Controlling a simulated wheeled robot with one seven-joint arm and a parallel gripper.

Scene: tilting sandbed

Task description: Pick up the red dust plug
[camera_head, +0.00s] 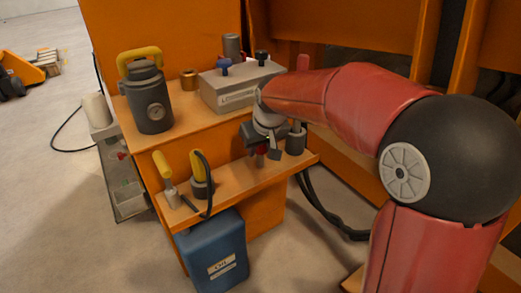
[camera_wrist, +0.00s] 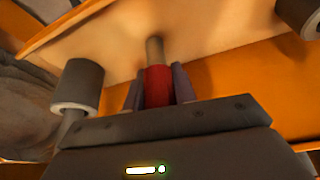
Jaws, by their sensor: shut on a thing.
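The red dust plug (camera_wrist: 158,88) sits between my gripper's two grey fingers in the wrist view, with a greyish-brown cylindrical stub (camera_wrist: 154,48) extending beyond it toward the wooden shelf. My gripper (camera_wrist: 157,82) is shut on the plug from both sides. In the head view my gripper (camera_head: 267,149) is over the lower shelf (camera_head: 232,178), and a small bit of red plug (camera_head: 262,149) shows under it. My wrist hides most of the plug there. I cannot tell whether the stub touches the shelf.
A dark cylinder (camera_head: 296,140) stands close right of my gripper. Yellow-handled fittings (camera_head: 202,180) with a black cable stand left on the lower shelf. A grey box (camera_head: 238,88) and grey canister (camera_head: 150,100) are on the upper surface. A blue container (camera_head: 212,250) hangs below.

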